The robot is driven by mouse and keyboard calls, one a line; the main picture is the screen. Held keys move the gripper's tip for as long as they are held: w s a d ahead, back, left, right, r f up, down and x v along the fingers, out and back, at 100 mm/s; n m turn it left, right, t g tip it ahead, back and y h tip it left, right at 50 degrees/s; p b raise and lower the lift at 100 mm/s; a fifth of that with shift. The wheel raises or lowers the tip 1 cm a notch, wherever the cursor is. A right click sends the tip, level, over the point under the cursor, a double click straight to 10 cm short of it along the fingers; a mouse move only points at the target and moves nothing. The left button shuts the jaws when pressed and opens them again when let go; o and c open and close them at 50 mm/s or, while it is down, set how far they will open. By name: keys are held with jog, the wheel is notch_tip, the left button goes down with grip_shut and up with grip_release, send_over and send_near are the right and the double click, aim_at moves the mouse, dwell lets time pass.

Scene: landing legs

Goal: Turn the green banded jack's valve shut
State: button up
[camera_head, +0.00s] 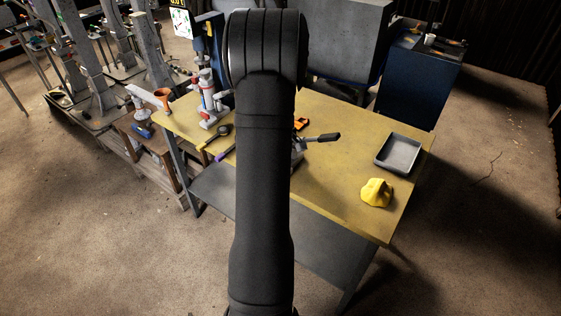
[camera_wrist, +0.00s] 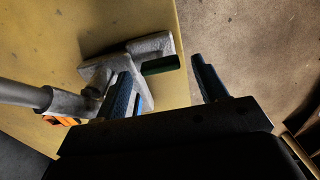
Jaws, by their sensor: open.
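A grey metal jack fills the left middle of the wrist view, with its cast body (camera_wrist: 150,46) over the yellow table. A dark green cylindrical part (camera_wrist: 161,65) sticks out from it; I cannot tell if this is the valve or the band. My gripper (camera_wrist: 163,66) is open, one bluish finger close to the jack's grey body and the other apart on the right. The green part lies between the fingers, with a gap to the right finger. In the head view my arm hides the gripper and most of this jack; its dark-tipped handle (camera_head: 324,138) shows.
On the yellow table (camera_head: 345,205) stand a red-banded jack (camera_head: 208,100), a grey tray (camera_head: 398,153) and a yellow lump (camera_head: 376,193). An orange thing (camera_wrist: 62,121) lies near the grey jack. The table's right edge and the floor show beyond my right finger.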

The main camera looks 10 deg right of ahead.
jog(key=shift+f, duration=0.55)
jog(key=c, duration=1)
